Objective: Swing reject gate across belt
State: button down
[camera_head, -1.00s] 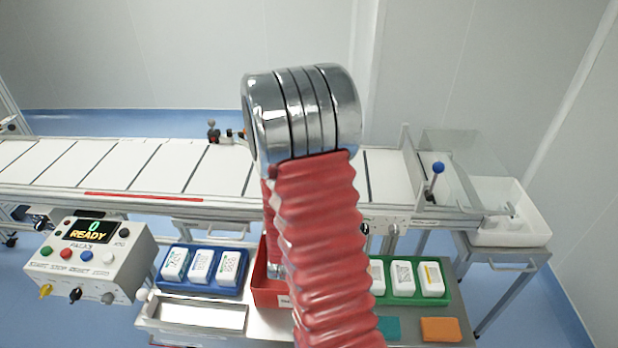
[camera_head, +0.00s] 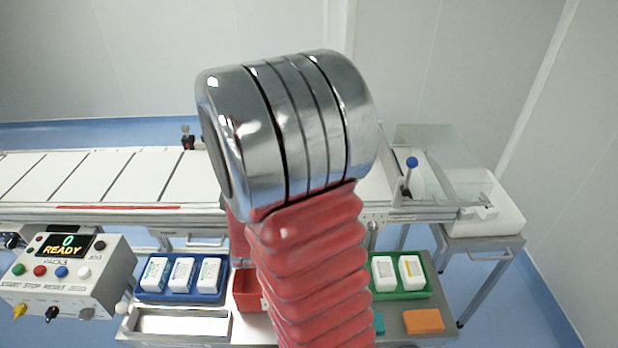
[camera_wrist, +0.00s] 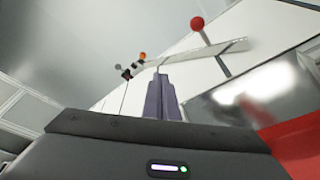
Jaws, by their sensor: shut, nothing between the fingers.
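In the wrist view, my gripper (camera_wrist: 162,78) is shut, its two grey-purple fingers together and empty. Past the fingertips, a thin pale plate (camera_wrist: 205,50), which looks like the reject gate, lies over the white belt (camera_wrist: 265,28). A red ball knob (camera_wrist: 197,23) stands by its upper edge, apart from my fingers in the picture. I cannot tell whether the fingertips touch the plate. In the head view, my own arm hides the gate, my gripper and the middle of the belt (camera_head: 120,175).
A blue-knobbed lever (camera_head: 412,163) and clear guard (camera_head: 440,150) stand at the belt's right end. A control box (camera_head: 68,270) reads READY and 0. A blue tray (camera_head: 180,297), red bin (camera_head: 248,290) and green tray (camera_head: 428,290) sit in front. Small posts (camera_head: 187,140) rise at the belt's far edge.

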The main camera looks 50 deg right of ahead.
jog(key=s+a+r+m+g+y, duration=0.1)
jog(key=a+r+m+y, duration=0.25)
jog(key=a, duration=0.55)
jog(key=s+a+r+m+g+y, duration=0.1)
jog(key=a+r+m+y, duration=0.1)
jog(key=a+m+y, duration=0.45)
jog(key=s+a+r+m+g, duration=0.2)
jog(key=s+a+m, duration=0.2)
jog(key=s, duration=0.5)
jog(key=s+a+r+m+g, duration=0.1)
jog(key=s+a+m+g, duration=0.1)
jog(key=s+a+m, duration=0.2)
jog(key=s+a, duration=0.3)
jog(key=s, duration=0.2)
jog(key=shift+s+r+g+h, duration=0.2)
jog(key=shift+r+g+h, duration=0.1)
jog(key=shift+r, duration=0.1)
jog(key=shift+s, duration=0.15)
